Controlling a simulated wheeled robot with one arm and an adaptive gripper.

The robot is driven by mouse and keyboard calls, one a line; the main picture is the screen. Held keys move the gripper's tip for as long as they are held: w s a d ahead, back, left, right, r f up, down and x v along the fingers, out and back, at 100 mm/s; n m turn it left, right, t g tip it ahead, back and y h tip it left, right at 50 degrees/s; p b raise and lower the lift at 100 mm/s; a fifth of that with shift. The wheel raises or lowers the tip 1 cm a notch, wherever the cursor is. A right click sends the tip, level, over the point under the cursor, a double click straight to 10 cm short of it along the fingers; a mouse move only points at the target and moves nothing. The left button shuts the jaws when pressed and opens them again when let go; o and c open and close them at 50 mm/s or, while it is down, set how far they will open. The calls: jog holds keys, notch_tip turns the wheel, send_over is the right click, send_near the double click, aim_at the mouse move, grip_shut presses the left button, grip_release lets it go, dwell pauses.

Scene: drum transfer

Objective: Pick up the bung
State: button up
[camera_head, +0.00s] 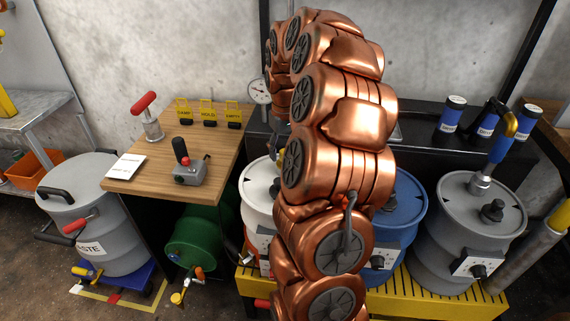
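No part is clearly marked as the bung. A black knob-like plug (492,210) stands upright on the lid of the grey drum (455,240) at the right, and it may be a bung. A small dark part (275,188) shows on top of the white drum (257,208), partly hidden by my copper arm; I cannot tell what it is. The blue drum (408,215) has most of its lid hidden behind the arm. My arm rises through the middle of the view and curls away at the top.
A wooden table (228,130) at left holds a grey device (188,172), a red-handled tool (147,112), a white card and yellow tags. A grey waste drum (105,235) stands left, a green drum (195,240) below. Yellow grating (420,300) underlies the right-hand drums.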

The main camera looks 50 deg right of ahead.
jog(key=shift+f, duration=0.85)
grip_shut()
